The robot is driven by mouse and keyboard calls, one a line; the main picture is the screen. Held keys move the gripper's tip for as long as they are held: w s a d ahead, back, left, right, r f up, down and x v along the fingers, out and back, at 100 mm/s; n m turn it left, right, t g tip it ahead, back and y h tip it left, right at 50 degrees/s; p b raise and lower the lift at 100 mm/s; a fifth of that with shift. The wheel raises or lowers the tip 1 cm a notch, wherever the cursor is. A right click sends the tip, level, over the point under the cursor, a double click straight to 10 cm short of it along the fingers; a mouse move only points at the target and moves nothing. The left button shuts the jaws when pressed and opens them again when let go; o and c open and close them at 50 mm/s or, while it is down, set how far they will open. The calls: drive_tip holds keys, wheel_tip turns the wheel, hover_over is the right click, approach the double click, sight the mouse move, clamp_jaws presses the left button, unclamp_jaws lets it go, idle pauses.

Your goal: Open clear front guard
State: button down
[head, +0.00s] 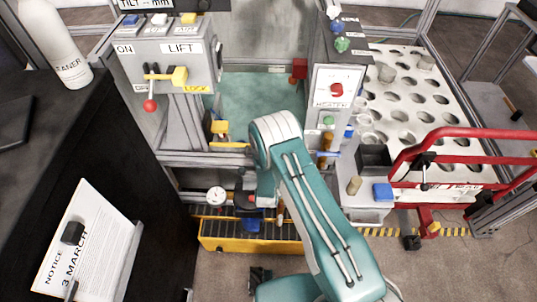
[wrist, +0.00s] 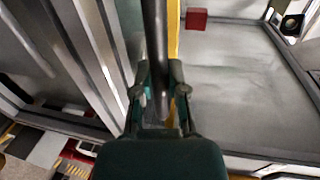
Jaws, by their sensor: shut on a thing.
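The machine's front opening (head: 262,95) shows a pale teal interior between two grey control posts. I cannot clearly make out the clear guard's surface or edges there. My gripper is hidden behind my own wrist in the head view, low at the front of this opening. In the wrist view my gripper (wrist: 158,95) is shut on a dark round bar (wrist: 154,40), with one finger on each side. A yellow strip (wrist: 173,40) runs just right of the bar. I cannot tell whether the bar is the guard's handle.
The left post carries a LIFT panel (head: 181,48) with a red-knobbed lever (head: 150,104) and a yellow lock piece (head: 180,76). A red block (head: 299,68) sits inside; the wrist view shows it too (wrist: 196,18). A red rail (head: 455,133) and perforated tray (head: 410,85) stand right.

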drive_tip(key=shift+a, duration=0.1)
drive_tip(key=c, duration=0.6)
unclamp_jaws()
drive_tip(key=shift+c, duration=0.2)
drive_tip(key=v, duration=1.2)
